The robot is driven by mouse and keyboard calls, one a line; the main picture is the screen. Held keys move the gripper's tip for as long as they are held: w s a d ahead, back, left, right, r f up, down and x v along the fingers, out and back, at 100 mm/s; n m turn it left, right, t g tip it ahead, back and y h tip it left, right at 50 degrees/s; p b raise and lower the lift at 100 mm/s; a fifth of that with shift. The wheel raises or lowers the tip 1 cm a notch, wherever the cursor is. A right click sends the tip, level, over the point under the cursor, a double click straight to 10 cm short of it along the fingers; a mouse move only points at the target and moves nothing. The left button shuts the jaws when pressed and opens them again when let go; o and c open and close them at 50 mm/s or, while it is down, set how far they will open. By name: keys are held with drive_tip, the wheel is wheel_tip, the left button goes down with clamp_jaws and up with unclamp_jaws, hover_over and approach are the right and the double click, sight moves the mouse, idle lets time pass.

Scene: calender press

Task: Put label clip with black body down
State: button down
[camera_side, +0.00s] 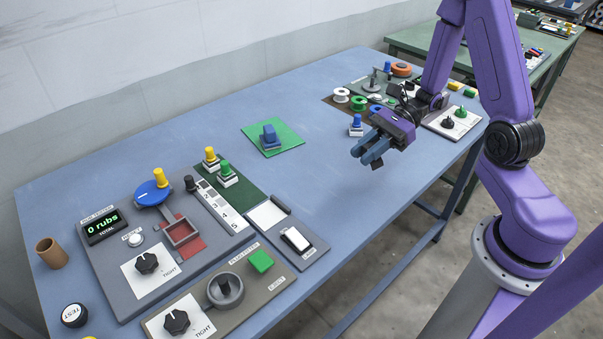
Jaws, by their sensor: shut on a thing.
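My gripper (367,153), with blue-grey fingers on a purple and black wrist, hangs over the right part of the blue table. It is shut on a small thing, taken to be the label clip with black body. The clip is mostly hidden between the fingers, and I cannot make out its shape. The fingers appear to be above the table surface, apart from the things around them.
A blue-topped piece on a white base (356,126) stands just behind my gripper. A green mat (291,133) with a blue block (270,137) lies to the left. The press panel (120,280) and a grey tray (312,257) stand at front left. The table's middle is clear.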

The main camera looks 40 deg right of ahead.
drive_tip(key=w+a+r+n+g, duration=0.1)
drive_tip(key=w+a+r, duration=0.15)
drive_tip(key=a, duration=0.55)
drive_tip(key=w+a+r+n+g, duration=0.1)
drive_tip(key=w+a, duration=0.2)
drive_tip(key=a, duration=0.6)
drive_tip(key=w+a+f, duration=0.2)
drive_tip(key=w+f, duration=0.1)
drive_tip(key=w, duration=0.1)
drive_tip(key=w+a+f, duration=0.1)
drive_tip(key=w+f, duration=0.2)
drive_tip(key=w, duration=0.1)
drive_tip(key=w+a+f, duration=0.2)
drive_tip(key=w+f, duration=0.1)
drive_tip(key=w, duration=0.1)
drive_tip(key=shift+w+a+f, duration=0.35)
drive_tip(key=shift+w+f, duration=0.2)
drive_tip(key=shift+f, duration=0.05)
drive_tip(key=shift+a+f, duration=0.1)
drive_tip(key=shift+f, duration=1.45)
drive_tip(key=shift+f, duration=0.1)
drive_tip(key=c, duration=1)
unclamp_jaws()
